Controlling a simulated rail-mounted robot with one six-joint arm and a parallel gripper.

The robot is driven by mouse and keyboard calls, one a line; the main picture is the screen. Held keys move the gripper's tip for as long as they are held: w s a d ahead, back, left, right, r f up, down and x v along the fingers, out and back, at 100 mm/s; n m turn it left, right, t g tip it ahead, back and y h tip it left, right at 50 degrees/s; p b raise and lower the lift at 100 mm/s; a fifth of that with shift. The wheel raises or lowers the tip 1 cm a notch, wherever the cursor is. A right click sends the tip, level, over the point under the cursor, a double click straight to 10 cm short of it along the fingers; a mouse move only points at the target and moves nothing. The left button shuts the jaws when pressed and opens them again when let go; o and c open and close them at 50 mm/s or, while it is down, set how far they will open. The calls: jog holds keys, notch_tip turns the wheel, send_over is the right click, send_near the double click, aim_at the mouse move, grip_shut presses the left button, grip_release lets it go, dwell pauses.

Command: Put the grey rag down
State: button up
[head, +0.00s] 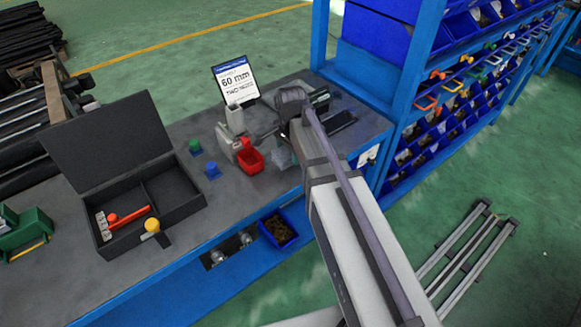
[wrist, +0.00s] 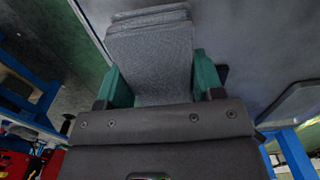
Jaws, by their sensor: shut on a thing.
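The grey rag (wrist: 150,55) is a folded, layered cloth in the wrist view. It sits between the two green fingers of my gripper (wrist: 158,80), which is shut on it. In the head view my arm reaches over the back right part of the grey workbench (head: 235,205), and the arm hides most of the gripper. A small grey patch shows beside the arm, right of the red bin; I cannot tell for sure whether it is the rag. Whether the rag touches the bench is not clear.
A red bin (head: 250,160) and a sign (head: 236,82) stand left of my arm. Small green (head: 195,146) and blue (head: 212,170) pieces lie further left, then an open black case (head: 125,190) with tools. A blue shelf rack (head: 395,75) rises at right.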

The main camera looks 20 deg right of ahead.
aim_at(290, 159)
jog(key=shift+f+b, duration=1.85)
jog(key=shift+f, duration=0.1)
jog(key=o, duration=0.9)
jog(key=shift+r, duration=0.1)
jog(key=shift+c, duration=0.2)
notch_tip(290, 159, up, 13)
jog(key=p, duration=1.2)
jog(key=shift+p, duration=0.4)
jog(key=shift+s+f, duration=0.1)
jog(key=shift+f, duration=0.15)
jog(key=s+n, duration=1.3)
